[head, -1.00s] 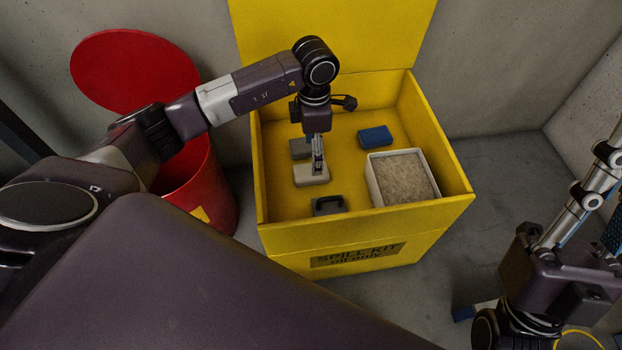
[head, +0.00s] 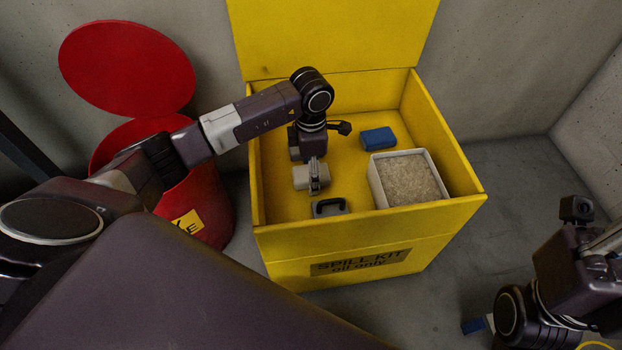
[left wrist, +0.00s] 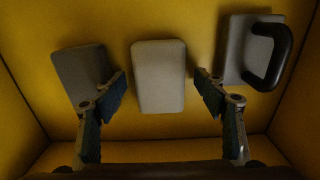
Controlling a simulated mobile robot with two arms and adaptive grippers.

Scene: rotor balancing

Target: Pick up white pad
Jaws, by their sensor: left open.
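The white pad (head: 302,177), a pale rounded block, lies on the floor of the yellow spill kit box (head: 362,240). In the left wrist view the white pad (left wrist: 158,76) lies between my left gripper's two fingers. My left gripper (head: 315,186) is inside the box at the pad; in the left wrist view the left gripper (left wrist: 160,82) is open, its fingertips apart from the pad's sides. The gripper hides part of the pad in the head view. My right arm shows at the lower right, but its fingers cannot be made out clearly.
A grey pad (left wrist: 82,75) and a grey block with a black handle (left wrist: 252,50) flank the white pad. A blue block (head: 378,139) and a white tray of granules (head: 445,192) are also in the box. A red bin (head: 212,205) stands left.

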